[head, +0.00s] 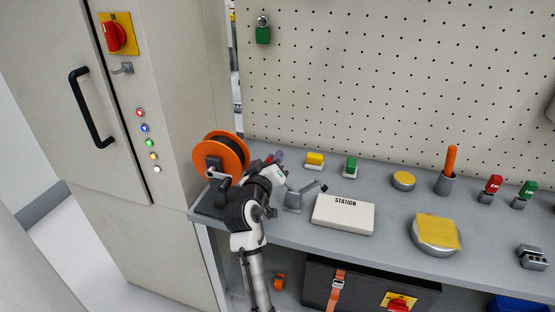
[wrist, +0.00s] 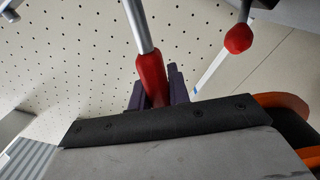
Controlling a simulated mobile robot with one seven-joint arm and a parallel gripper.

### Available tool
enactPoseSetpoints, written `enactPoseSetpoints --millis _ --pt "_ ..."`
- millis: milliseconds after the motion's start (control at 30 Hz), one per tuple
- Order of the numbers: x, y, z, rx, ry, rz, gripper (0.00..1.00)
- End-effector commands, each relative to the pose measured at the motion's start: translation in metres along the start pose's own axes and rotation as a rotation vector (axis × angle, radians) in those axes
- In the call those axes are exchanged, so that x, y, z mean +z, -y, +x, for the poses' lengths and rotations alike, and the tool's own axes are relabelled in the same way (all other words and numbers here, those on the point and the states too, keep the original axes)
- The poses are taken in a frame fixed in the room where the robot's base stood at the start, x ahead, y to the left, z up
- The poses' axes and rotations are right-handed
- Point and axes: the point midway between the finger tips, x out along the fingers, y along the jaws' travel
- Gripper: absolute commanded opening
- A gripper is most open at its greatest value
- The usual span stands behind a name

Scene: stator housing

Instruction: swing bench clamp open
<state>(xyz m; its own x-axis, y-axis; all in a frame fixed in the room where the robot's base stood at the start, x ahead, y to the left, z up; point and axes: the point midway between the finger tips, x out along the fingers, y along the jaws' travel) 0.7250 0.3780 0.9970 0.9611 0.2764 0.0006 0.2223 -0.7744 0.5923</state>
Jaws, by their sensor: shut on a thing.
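The bench clamp shows mainly as a red-sleeved handle (wrist: 151,78) on a metal rod in the wrist view. My gripper (wrist: 158,88) has its purple fingers on either side of this red sleeve and is shut on it. In the head view my gripper (head: 277,157) is at the back left of the bench, just right of the orange reel. A little red shows beside its fingers there. My wrist hides most of the clamp, so I cannot tell how far it is swung.
An orange reel (head: 205,143) stands close left of my wrist. A grey block with a lever (head: 294,201) and the white STATION plate (head: 343,215) are to the right. Yellow (head: 315,158) and green (head: 351,166) parts stand behind. A second red-tipped rod (wrist: 238,39) hangs nearby.

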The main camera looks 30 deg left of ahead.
Motion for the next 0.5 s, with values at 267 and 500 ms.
enactPoseSetpoints --millis 267,500 --pt "-0.0008 0.0009 0.0007 0.003 -0.001 -0.030 0.00" --pt "-0.0009 0.0009 0.0007 0.003 -0.001 -0.030 0.00"
